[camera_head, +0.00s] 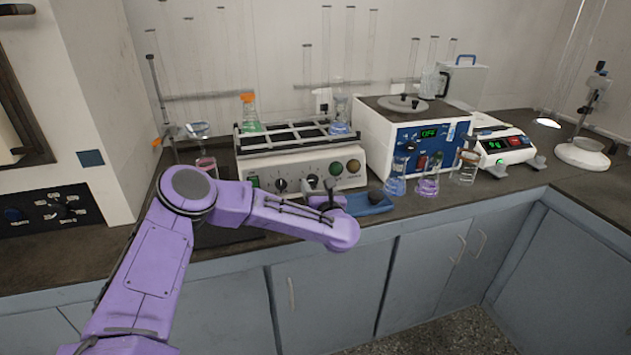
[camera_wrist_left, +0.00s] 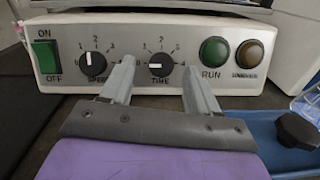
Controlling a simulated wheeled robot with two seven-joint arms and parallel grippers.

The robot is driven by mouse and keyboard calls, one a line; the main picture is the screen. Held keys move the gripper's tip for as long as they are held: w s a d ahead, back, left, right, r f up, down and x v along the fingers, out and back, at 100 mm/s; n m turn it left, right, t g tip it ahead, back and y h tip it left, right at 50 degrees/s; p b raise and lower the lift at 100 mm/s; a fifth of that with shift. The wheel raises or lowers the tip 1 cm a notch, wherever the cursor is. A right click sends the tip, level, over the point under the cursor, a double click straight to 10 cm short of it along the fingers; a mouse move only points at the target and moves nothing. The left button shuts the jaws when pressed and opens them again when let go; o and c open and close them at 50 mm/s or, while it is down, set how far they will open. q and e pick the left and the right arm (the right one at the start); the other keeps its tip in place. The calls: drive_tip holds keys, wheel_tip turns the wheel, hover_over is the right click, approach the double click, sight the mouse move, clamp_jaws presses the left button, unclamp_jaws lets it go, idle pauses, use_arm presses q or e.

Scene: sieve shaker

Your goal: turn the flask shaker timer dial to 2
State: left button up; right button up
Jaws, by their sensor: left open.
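The flask shaker (camera_head: 262,172) is a white box with a flask rack on top, standing on the bench. Its timer dial, marked TIME (camera_wrist_left: 161,65), is a black knob with numbers around it in the left wrist view. The white mark on the knob points left, toward the low end of the scale. My left gripper (camera_wrist_left: 158,72) is open and empty, with its two grey fingers pointing at the panel on either side of the dial. The fingers appear short of the panel, and I cannot tell the exact gap. My right gripper is not in view.
The SPEED dial (camera_wrist_left: 92,64) and green ON/OFF switch (camera_wrist_left: 46,56) are left of the timer dial. The green RUN button (camera_wrist_left: 214,52) and a brown button (camera_wrist_left: 250,54) are right. A blue tray (camera_head: 368,206) with a dark knob and glass flasks (camera_head: 428,186) stand to the right.

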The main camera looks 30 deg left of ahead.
sight(313, 180)
use_arm(q)
drive_tip(key=shift+w+a+f, duration=0.25)
drive_tip(key=shift+w+a, duration=0.3)
drive_tip(key=shift+w, duration=0.05)
drive_tip(key=shift+w+a+f, duration=0.2)
drive_tip(key=shift+w+a, duration=0.35)
drive_tip(key=shift+w, duration=0.05)
drive_tip(key=shift+s+r, duration=0.15)
drive_tip(key=shift+r, duration=0.05)
drive_tip(key=shift+f, duration=0.1)
drive_tip(key=c, duration=1)
drive_tip(key=shift+c, duration=0.2)
